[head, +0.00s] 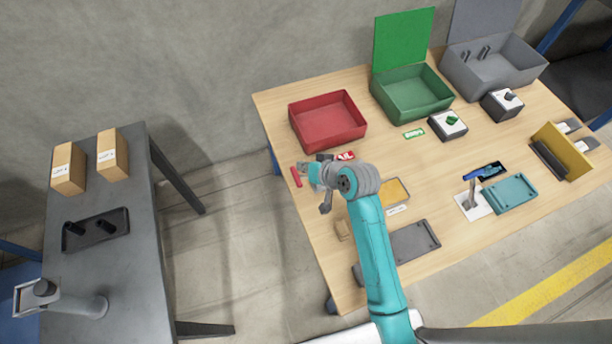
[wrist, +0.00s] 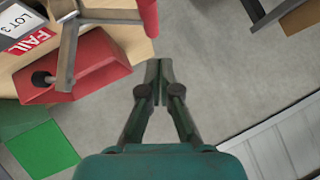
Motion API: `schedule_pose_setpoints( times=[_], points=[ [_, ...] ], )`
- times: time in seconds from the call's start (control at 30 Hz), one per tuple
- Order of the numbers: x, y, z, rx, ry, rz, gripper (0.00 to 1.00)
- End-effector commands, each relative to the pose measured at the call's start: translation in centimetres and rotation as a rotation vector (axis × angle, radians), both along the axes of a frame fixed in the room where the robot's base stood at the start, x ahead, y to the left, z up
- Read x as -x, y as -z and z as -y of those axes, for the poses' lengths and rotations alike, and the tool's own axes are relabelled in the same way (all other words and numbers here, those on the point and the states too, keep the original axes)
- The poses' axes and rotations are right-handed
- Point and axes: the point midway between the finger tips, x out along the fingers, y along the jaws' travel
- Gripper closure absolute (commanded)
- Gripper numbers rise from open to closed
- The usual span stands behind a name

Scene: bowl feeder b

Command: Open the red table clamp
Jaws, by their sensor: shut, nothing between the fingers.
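The red table clamp (wrist: 95,68) is at the upper left of the wrist view, at the table edge. In the head view the red handle (head: 296,177) shows at the table's left edge; my arm hides most of the clamp. My gripper (wrist: 159,68) is shut and empty, its fingertips just below the handle in the wrist picture and apparently apart from it. The head view shows my gripper (head: 325,207) beside the clamp.
A red bin (head: 327,122) and a FAIL label (head: 345,156) are behind the clamp. A yellow-topped tray (head: 392,190) and a grey plate (head: 415,240) lie to its right. Bare floor (head: 240,220) separates this table from the grey side table (head: 140,260).

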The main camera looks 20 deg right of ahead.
Motion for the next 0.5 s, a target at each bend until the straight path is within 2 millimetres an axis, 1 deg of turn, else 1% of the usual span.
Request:
schedule_pose_setpoints(
  times=[0.03,0.3,0.5],
  points=[
    [0.5,-0.7,0.3,0.000,0.002,0.001,1.00],
    [4.0,-4.1,1.9,0.001,0.003,0.004,1.00],
    [5.9,-6.0,2.7,0.000,0.002,0.003,1.00]
  ],
)
